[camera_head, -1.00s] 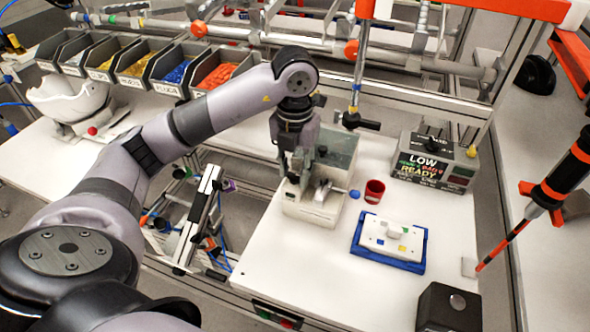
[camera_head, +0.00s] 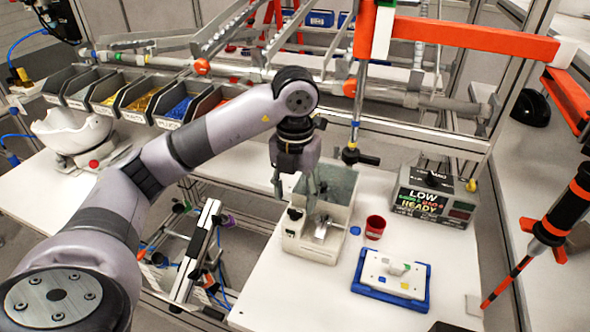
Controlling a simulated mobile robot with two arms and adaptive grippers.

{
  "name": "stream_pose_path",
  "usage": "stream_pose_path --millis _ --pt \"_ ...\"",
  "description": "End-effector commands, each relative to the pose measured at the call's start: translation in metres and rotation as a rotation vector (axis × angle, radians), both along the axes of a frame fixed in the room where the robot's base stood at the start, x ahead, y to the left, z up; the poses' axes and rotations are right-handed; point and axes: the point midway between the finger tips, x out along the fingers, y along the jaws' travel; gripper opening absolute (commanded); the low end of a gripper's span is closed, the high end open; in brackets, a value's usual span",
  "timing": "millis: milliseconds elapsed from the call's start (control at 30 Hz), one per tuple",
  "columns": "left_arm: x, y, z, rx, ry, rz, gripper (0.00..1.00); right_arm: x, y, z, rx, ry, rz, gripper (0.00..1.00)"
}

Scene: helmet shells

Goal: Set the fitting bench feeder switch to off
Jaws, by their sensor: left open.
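The bench feeder (camera_head: 310,243) appears to be the pale box with a clear-walled hopper at the left of the white fitting bench. A small black part (camera_head: 295,213) on its left top may be the switch; its position is too small to read. A metal chute or lever piece (camera_head: 322,228) shows on its front. My left gripper (camera_head: 294,192) points down, open and empty, just above the feeder's left side. Its fingers are spread and cover part of the hopper; I cannot tell whether they touch it. My right gripper is not in view.
Right of the feeder are a blue disc (camera_head: 355,230), a red cup (camera_head: 375,227) and a blue tray (camera_head: 362,284) with a white plate. A hanging tool post (camera_head: 352,130) stands behind. Parts bins (camera_head: 137,104) line the left.

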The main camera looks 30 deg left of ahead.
Motion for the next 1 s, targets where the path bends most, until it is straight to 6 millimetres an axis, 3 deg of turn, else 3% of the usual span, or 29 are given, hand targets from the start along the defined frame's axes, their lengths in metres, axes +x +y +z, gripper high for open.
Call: stream_pose_path --millis 300,500,1000 --pt "0.001 0.001 0.057 0.002 -0.006 0.003 0.5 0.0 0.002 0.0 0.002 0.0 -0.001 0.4" --pt "0.001 0.001 0.078 0.001 -0.002 0.002 0.5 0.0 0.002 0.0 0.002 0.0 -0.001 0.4" --pt "0.0 0.0 0.086 0.001 0.001 0.001 0.5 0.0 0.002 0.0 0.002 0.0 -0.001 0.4"
